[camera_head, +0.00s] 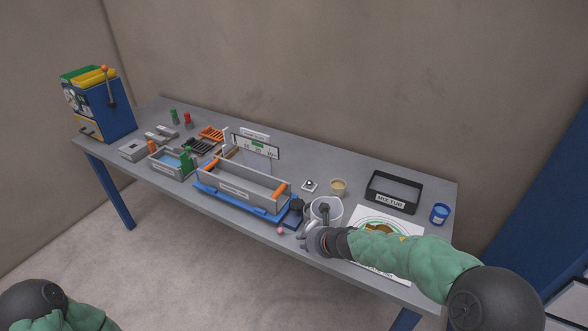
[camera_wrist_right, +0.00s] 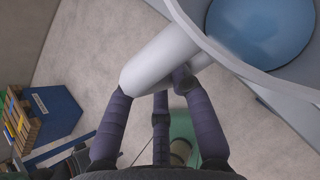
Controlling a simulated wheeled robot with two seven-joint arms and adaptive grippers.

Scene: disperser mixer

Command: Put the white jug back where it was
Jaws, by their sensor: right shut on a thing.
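The white jug (camera_head: 334,207) is at the front of the table, right of the grey tray, in the head view. My right gripper (camera_head: 318,228) is at its near side and partly hides it. In the right wrist view the jug's pale wall and thick handle (camera_wrist_right: 170,55) fill the top, with blue content (camera_wrist_right: 258,32) inside. The fingers of my right gripper (camera_wrist_right: 152,88) are closed around the handle. Whether the jug's base touches the table is hidden. My left gripper is out of view; only part of my left arm shows at bottom left.
A printed white sheet (camera_head: 408,262) lies to the right, partly under my right arm. The black mix tub (camera_head: 395,190), a blue cup (camera_head: 440,213) and a beige cup (camera_head: 339,187) stand behind. The grey tray (camera_head: 240,187) on its blue base is left. A pink ball (camera_head: 281,231) lies near the front edge.

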